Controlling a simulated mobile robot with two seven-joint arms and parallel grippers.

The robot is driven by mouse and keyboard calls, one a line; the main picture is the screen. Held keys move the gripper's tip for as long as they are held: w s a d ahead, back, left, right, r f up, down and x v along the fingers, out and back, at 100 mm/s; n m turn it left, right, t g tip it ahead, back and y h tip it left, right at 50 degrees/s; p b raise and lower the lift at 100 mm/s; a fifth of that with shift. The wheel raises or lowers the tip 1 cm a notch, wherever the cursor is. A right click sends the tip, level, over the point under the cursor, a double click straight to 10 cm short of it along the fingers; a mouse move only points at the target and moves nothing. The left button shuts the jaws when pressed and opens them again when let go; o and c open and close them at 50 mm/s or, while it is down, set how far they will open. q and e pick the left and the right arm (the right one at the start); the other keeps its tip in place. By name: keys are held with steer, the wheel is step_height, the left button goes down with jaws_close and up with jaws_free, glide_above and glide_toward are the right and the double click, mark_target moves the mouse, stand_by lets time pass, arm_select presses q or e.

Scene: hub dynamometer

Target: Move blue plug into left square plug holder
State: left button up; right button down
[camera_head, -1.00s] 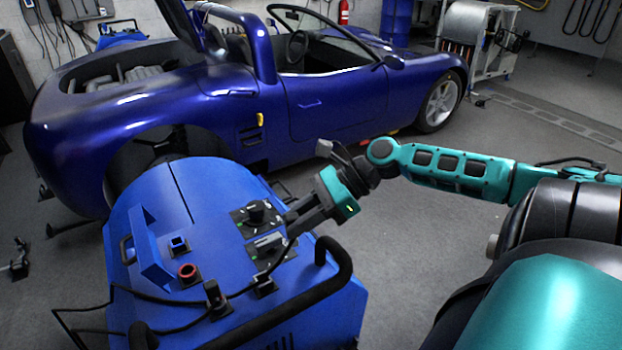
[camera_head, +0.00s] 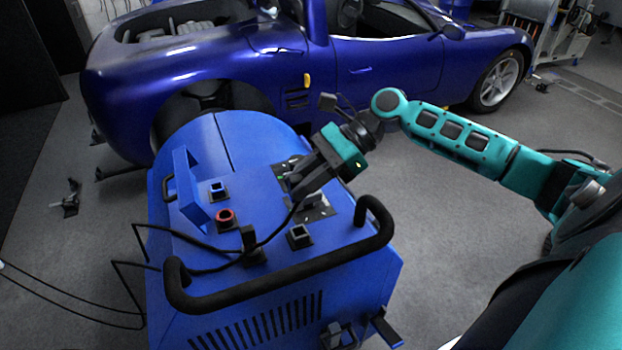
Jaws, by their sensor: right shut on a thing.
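My right gripper (camera_head: 298,192) is over the top of the blue machine (camera_head: 240,150), in front of its control panels. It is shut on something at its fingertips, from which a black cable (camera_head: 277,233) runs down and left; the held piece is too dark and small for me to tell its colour. A square holder with a blue rim (camera_head: 217,190) is at the left of the machine top. A second, grey square holder (camera_head: 300,236) is nearer the front, below the gripper, and looks empty. My left gripper is out of view.
A red round holder (camera_head: 226,217) and an upright black piece (camera_head: 249,240) stand between the square holders. A raised blue bracket (camera_head: 187,187) is left of the blue-rimmed holder. A thick black handlebar (camera_head: 285,268) crosses the front. A blue car (camera_head: 240,65) stands behind.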

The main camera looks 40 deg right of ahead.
mark_target(301, 207)
steer(key=shift+f, duration=2.9)
steer(key=shift+d+p, duration=0.1)
steer(key=shift+p, duration=0.5)
steer(key=shift+f, duration=0.2)
